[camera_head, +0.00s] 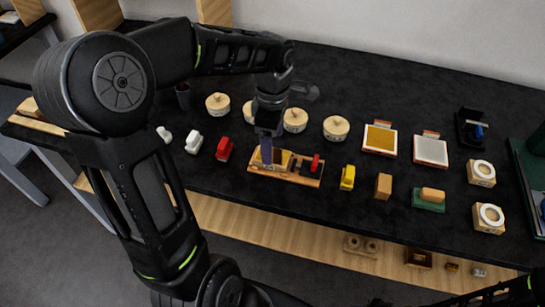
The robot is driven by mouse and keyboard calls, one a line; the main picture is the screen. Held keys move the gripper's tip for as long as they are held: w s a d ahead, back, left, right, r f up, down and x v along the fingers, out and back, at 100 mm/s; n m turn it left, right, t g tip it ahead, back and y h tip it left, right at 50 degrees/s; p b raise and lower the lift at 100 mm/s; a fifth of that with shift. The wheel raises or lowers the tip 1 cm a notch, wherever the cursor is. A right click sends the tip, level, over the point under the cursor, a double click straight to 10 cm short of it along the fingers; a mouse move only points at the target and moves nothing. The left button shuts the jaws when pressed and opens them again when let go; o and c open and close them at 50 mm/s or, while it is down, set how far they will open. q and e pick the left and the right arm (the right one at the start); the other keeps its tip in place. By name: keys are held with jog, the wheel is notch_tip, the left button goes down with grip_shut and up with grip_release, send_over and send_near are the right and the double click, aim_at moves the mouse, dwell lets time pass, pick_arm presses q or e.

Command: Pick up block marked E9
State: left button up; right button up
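My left gripper (266,152) points down over a wooden tray (305,181) near the middle of the black table. Its fingertips are at the tray's left part, beside a yellowish piece (283,159). I cannot tell whether they touch it or whether the fingers are open or shut. No marking E9 is readable. A plain brown block (383,186) stands right of the tray. Two pale blocks with white round tops stand at the right, one behind (481,173) and one in front (488,218). My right gripper is out of view; only part of that arm shows at bottom right.
White and red small pieces (223,149) lie left of the tray, a yellow one (347,177) right of it. Round lidded pots (336,128) stand behind. Two framed pads (430,151), a green-based block (428,199) and a dark stand (470,128) are at right. Bare table lies behind the pots.

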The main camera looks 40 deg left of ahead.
pick_arm(q)
jog(key=shift+f+p, duration=0.5)
jog(key=shift+f, duration=1.85)
jog(key=shift+c, duration=0.3)
jog(key=c, duration=1.4)
notch_tip(320, 180, up, 10)
jog(key=shift+r+b, duration=0.1)
jog(key=shift+b, duration=0.45)
